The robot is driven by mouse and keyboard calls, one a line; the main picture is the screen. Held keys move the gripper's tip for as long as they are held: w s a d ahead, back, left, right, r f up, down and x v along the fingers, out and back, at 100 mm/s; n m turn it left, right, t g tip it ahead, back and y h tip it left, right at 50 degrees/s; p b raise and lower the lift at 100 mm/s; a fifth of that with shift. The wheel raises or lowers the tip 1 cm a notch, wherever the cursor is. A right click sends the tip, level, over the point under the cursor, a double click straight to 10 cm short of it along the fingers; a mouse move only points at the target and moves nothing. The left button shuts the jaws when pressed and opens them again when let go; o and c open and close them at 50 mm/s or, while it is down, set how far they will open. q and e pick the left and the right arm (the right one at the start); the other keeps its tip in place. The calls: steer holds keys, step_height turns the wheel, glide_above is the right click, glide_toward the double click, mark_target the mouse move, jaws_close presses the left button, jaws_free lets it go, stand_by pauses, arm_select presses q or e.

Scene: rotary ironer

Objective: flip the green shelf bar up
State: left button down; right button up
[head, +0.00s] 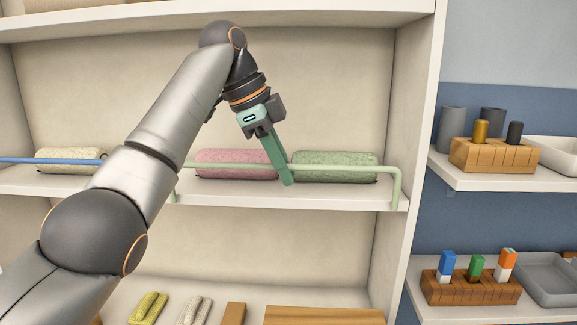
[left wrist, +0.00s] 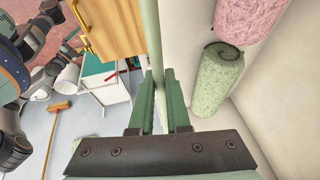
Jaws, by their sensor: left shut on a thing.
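The pale green shelf bar (head: 345,168) runs along the front edge of the upper shelf (head: 325,195). Its right end post rises from the shelf edge, and its rail sits above the shelf board, in front of the towels.
A pink rolled towel (head: 235,163) and a green one (head: 335,160) lie behind the bar. A blue bar (head: 40,161) and a cream towel (head: 70,155) are at left. Side shelves at right hold wooden blocks (head: 495,155) and trays.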

stand_by(0.3)
arm_select(q)
steer(key=c, duration=0.9)
jaws_free()
steer(key=shift+r, duration=0.1)
